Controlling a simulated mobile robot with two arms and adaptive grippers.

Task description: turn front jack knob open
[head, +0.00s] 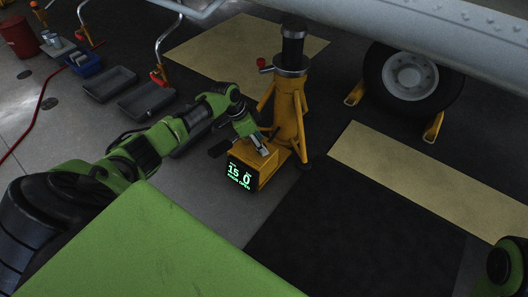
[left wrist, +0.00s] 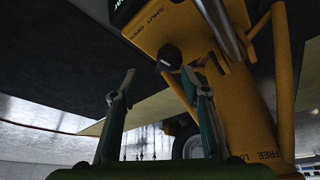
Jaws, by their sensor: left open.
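The yellow front jack (head: 288,115) stands under the aircraft, with a box (head: 262,173) at its foot. The box has a lit green display with a number like 15 0. In the left wrist view a black knob (left wrist: 169,57) sits on the yellow face beside the words SHUT and OPEN. My left gripper (left wrist: 158,82) is open, its two fingers apart just below the knob, with nothing between them. In the head view this gripper (head: 262,148) is at the box, and I cannot make out the knob there. My right gripper is not in view.
A black-gripped handle (head: 219,148) sticks out left of the box. An aircraft wheel (head: 410,72) with yellow chocks is at the right. Grey trays (head: 145,100), a blue bin (head: 84,64) and a red drum (head: 18,37) lie at the left. The dark mat (head: 350,235) in front is clear.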

